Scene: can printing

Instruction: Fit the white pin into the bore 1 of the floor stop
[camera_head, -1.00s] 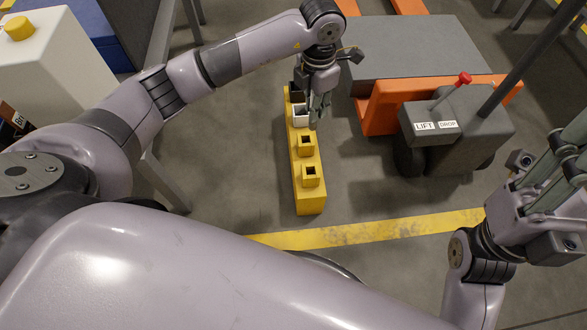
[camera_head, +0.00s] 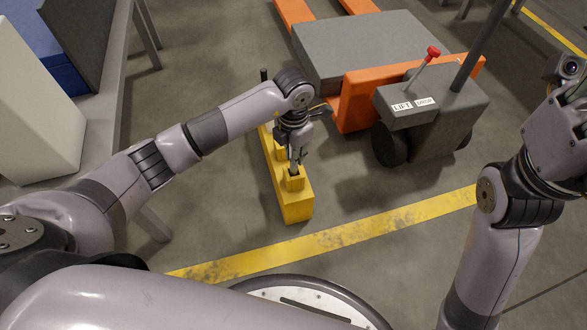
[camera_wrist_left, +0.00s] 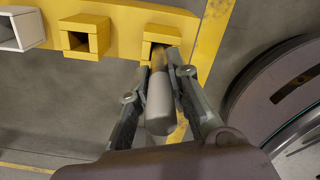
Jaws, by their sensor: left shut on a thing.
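The floor stop (camera_head: 297,207) is a yellow bar on the floor with square box-shaped bores along it. My left gripper (camera_head: 296,160) is over its near end bore (camera_head: 294,183). In the left wrist view, the gripper (camera_wrist_left: 168,60) is shut on a greyish cylindrical pin (camera_wrist_left: 159,98). The pin's far end is at the mouth of the end bore (camera_wrist_left: 158,34); I cannot tell how deep it sits. Beside that are an empty yellow bore (camera_wrist_left: 82,38) and a white bore (camera_wrist_left: 22,28). My right gripper (camera_head: 578,100) is cut off at the right edge, its jaws unclear.
An orange and grey pallet truck (camera_head: 430,110) with a red-knobbed lever stands right of the floor stop. A yellow floor line (camera_head: 350,233) crosses in front. A grey table (camera_head: 100,120) is at left.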

